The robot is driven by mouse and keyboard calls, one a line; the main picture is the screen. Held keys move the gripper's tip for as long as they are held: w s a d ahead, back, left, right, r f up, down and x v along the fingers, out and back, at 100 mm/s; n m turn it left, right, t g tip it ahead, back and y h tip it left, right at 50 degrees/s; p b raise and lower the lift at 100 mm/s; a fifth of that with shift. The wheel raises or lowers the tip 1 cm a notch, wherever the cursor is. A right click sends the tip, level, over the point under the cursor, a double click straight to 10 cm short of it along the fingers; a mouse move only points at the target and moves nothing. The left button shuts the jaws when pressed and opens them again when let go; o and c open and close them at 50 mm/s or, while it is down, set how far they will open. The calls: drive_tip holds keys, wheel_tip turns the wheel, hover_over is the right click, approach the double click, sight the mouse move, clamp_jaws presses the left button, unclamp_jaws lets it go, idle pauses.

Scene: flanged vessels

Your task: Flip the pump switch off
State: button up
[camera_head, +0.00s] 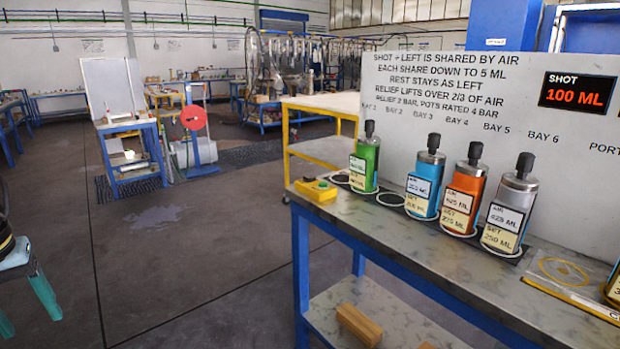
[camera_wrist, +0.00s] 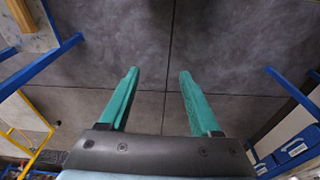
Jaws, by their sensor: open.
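A small yellow box (camera_head: 316,191) with a green part and a dark part on top sits at the left end of the bench. It looks like the pump switch box, but its on or off position is too small to tell. My gripper (camera_head: 30,318) shows at the far left edge of the head view, well away from the box and pointing down. In the wrist view its two teal fingers (camera_wrist: 159,73) are apart, with only grey floor between them. The yellow box is not seen in the wrist view.
Green (camera_head: 366,160), blue (camera_head: 424,182), orange (camera_head: 465,195) and grey (camera_head: 510,210) vessels stand upright along the bench (camera_head: 400,235), right of the box. A white sign board (camera_head: 450,100) rises behind them. Open floor (camera_head: 190,260) lies between my gripper and the bench.

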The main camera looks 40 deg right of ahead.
clamp_jaws()
idle(1.2)
